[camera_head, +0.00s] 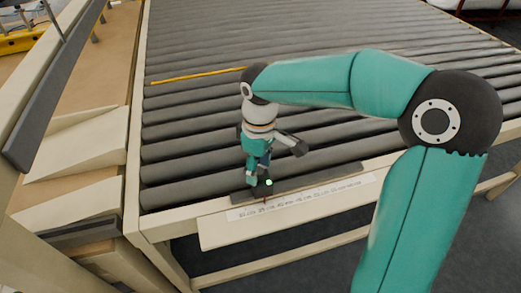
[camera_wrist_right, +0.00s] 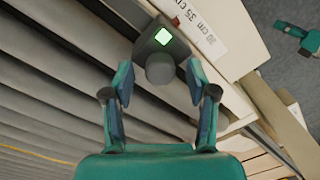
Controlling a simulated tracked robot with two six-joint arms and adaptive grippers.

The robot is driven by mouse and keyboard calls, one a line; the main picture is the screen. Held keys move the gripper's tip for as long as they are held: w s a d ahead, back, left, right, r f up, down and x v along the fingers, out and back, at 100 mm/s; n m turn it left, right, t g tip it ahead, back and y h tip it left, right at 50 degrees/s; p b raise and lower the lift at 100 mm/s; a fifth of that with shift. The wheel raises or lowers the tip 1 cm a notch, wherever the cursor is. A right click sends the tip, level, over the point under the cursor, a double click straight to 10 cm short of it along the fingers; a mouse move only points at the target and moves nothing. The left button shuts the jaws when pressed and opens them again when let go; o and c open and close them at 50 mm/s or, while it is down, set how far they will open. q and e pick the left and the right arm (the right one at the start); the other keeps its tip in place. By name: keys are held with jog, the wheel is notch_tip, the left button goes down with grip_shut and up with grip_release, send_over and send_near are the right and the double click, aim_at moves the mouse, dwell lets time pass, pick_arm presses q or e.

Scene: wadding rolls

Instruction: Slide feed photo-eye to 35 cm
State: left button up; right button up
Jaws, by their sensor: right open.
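The photo-eye is a dark block with a lit green square, on a dark rail (camera_head: 330,179) at the conveyor's front edge. In the wrist view the photo-eye (camera_wrist_right: 146,46) has a round grey knob (camera_wrist_right: 160,69) facing me. My right gripper (camera_head: 257,175) is open, its fingers on either side of the knob in the wrist view (camera_wrist_right: 160,72). Contact cannot be told. The white scale strip (camera_head: 310,196) lies in front of the rail. A small red pointer (camera_wrist_right: 174,21) is close to the 35 cm label; exact alignment is unclear. My left gripper does not show.
Grey conveyor rollers (camera_head: 200,120) fill the area behind the rail, with a yellow strip (camera_head: 195,75) across them. A cream frame (camera_head: 133,150) bounds the left side, with a wooden surface beyond. My right arm hides part of the rollers and front edge.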

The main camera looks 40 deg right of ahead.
aim_at(260, 170)
notch_tip(260, 170, up, 11)
jog(key=shift+d+r, duration=0.2)
dwell(0.6)
